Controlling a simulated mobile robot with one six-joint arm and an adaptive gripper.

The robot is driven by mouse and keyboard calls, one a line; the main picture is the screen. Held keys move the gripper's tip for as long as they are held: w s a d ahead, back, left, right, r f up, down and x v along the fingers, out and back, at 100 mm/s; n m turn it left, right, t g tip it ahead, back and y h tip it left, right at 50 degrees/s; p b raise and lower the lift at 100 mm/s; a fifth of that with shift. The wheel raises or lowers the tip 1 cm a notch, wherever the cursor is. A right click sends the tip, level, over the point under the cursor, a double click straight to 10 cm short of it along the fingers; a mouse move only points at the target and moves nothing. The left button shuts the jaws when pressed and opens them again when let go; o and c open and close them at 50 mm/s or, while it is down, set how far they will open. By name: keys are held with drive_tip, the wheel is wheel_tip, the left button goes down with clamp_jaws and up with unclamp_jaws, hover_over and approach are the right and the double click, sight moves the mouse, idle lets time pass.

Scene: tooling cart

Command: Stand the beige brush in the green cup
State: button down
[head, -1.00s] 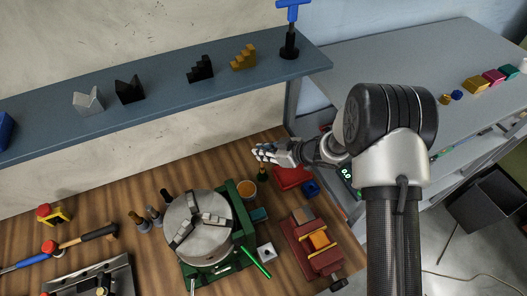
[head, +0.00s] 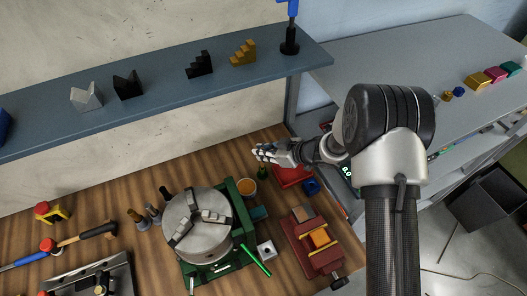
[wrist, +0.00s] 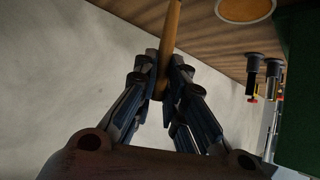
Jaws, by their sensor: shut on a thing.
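My gripper (head: 260,154) is held out to the left above the back of the wooden bench. In the wrist view its fingers (wrist: 165,75) are closed on a slim tan-brown handle, which I take as the beige brush (wrist: 171,30). In the head view a small dark green shape (head: 262,172) shows just below the fingers. It may be the green cup, but it is too small to tell, and I cannot tell whether the brush touches it.
A round container with an orange inside (head: 246,187) stands beside it, also in the wrist view (wrist: 244,9). A round chuck on a green base (head: 197,226) is front left. A red tray (head: 291,175), a blue piece (head: 311,187) and a red vise (head: 315,240) are right. A shelf (head: 160,88) overhangs behind.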

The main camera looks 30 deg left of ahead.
drive_tip(key=shift+f, duration=0.65)
idle(1.2)
drive_tip(key=c, duration=1.6)
unclamp_jaws()
drive_tip(key=shift+o, duration=0.7)
drive_tip(key=shift+o, duration=1.4)
drive_tip(key=shift+r, duration=0.15)
drive_tip(key=shift+r+p, duration=2.4)
drive_tip(key=shift+r, duration=0.5)
drive_tip(key=shift+f, duration=0.1)
